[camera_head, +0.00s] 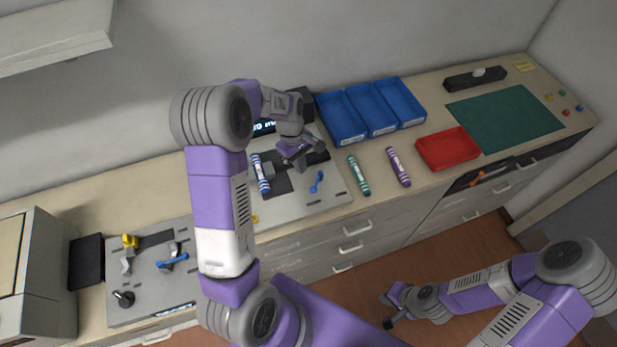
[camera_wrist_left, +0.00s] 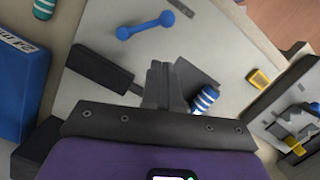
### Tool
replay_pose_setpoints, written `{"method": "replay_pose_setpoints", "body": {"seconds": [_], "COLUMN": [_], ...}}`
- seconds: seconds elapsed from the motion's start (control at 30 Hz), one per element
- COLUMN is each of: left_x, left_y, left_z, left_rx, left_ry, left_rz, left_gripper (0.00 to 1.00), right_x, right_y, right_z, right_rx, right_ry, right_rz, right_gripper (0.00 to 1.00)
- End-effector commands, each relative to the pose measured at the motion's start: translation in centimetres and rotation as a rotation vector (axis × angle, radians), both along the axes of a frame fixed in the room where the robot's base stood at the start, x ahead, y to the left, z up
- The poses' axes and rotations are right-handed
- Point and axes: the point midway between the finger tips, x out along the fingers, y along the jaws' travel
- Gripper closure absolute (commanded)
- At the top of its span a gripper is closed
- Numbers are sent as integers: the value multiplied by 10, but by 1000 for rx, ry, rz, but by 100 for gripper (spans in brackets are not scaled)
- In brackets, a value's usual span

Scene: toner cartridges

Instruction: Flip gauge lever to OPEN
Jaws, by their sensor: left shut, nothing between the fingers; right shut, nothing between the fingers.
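A grey gauge panel (camera_head: 290,208) lies on the counter, with a blue handle (camera_head: 316,181) that also shows in the left wrist view (camera_wrist_left: 152,24). A dark bar (camera_wrist_left: 103,70) lies on the panel in the left wrist view. Which part is the gauge lever, and any OPEN mark, I cannot tell. A blue-and-white striped cartridge (camera_head: 261,175) lies on the panel, partly hidden by my gripper in the left wrist view (camera_wrist_left: 205,98). My left gripper (camera_head: 303,158) is shut and empty over the panel; its fingers (camera_wrist_left: 164,90) are together. My right gripper (camera_head: 387,311) is shut and empty, away from the counter.
A teal cartridge (camera_head: 358,175) and a purple cartridge (camera_head: 398,166) lie to the right of the panel. Blue bins (camera_head: 343,122), a red tray (camera_head: 447,149) and a green mat (camera_head: 505,118) are further right. A second panel (camera_head: 150,299) with a blue handle (camera_head: 172,262) lies left.

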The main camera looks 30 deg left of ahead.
Motion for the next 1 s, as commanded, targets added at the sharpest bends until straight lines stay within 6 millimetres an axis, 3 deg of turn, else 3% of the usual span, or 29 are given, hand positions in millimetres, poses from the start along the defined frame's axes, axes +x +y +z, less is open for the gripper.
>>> {"method": "replay_pose_setpoints", "body": {"seconds": [0.07, 0.3, 1.0], "left_x": [-2, -9, -8], "left_y": [-5, -30, -42], "left_z": [-15, -29, -32], "left_rx": [-1, 0, 0], "left_ry": [3, 1, 0], "left_rz": [-2, -2, 24], "left_gripper": [100, 100, 100], "right_x": [0, 0, 0], "right_y": [0, 0, 0], "right_z": [0, 3, 4], "right_rx": [0, 0, 0], "right_ry": [0, 0, 0], "right_rz": [0, 0, 0], "right_gripper": [100, 100, 100]}}
